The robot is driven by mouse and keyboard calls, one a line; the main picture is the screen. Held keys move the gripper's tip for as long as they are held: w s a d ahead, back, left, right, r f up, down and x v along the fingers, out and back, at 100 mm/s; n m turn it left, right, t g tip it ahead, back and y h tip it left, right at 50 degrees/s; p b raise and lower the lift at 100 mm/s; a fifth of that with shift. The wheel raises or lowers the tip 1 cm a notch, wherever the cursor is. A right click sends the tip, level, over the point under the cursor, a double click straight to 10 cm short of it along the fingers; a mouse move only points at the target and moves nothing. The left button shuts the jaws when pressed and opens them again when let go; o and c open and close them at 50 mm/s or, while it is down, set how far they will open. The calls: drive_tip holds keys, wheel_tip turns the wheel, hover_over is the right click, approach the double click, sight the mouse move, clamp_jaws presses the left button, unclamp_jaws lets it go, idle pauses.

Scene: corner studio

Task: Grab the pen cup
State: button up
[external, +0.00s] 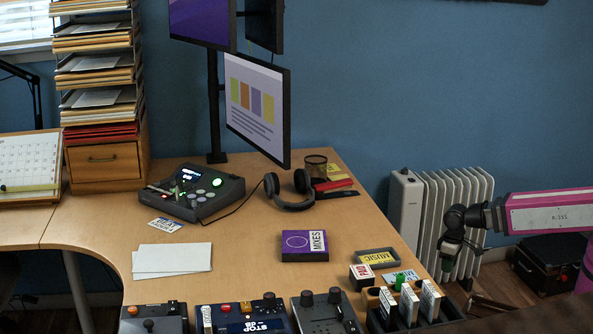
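What looks like the pen cup (316,169) is a small dark mesh cup. It stands upright near the back right corner of the desk (366,222), just right of the headphones. No pens can be made out in it. My gripper (447,275) hangs from the end of my pink arm at the right of the picture, by the desk's right edge. It points down and is well apart from the cup, nearer the camera and to the right. Its fingers are small and dark, and whether they are open or shut cannot be seen.
Black headphones (288,190) lie left of the cup, and a red item (334,185) lies just in front of it. A monitor (258,108) hangs to the left. A purple box (304,246) and small boxes sit nearer. A white radiator (440,195) stands beyond the desk's right edge.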

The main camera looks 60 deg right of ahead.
sight(316, 167)
drive_tip(key=o, duration=1.2)
drive_tip(key=w+d+r+m+t+y, duration=0.3)
drive_tip(key=w+d+r+m, duration=0.3)
drive_tip(key=w, duration=0.6)
drive_tip(key=w+d+r+m+t+y, duration=0.35)
drive_tip(key=w+r+m, duration=0.25)
drive_tip(key=w+m, duration=0.45)
drive_tip(key=w+d+r+m+t+y, duration=0.2)
drive_tip(key=w+d+r+m+t, duration=0.35)
drive_tip(key=w, duration=0.85)
drive_tip(key=w+a+r+m+y, duration=0.1)
drive_tip(key=w+a+m, duration=0.1)
drive_tip(key=w+a+r+m+t+y, duration=0.1)
drive_tip(key=w+a+r+m, duration=0.1)
drive_tip(key=a, duration=0.1)
drive_tip(key=w+a+r+m+y, duration=0.1)
drive_tip(key=w+a+r+m, duration=0.1)
drive_tip(key=shift+w+a+r+t, duration=0.15)
drive_tip(key=shift+w+a+t, duration=0.15)
drive_tip(key=shift+a+t, duration=0.1)
drive_tip(key=shift+x, duration=5.4)
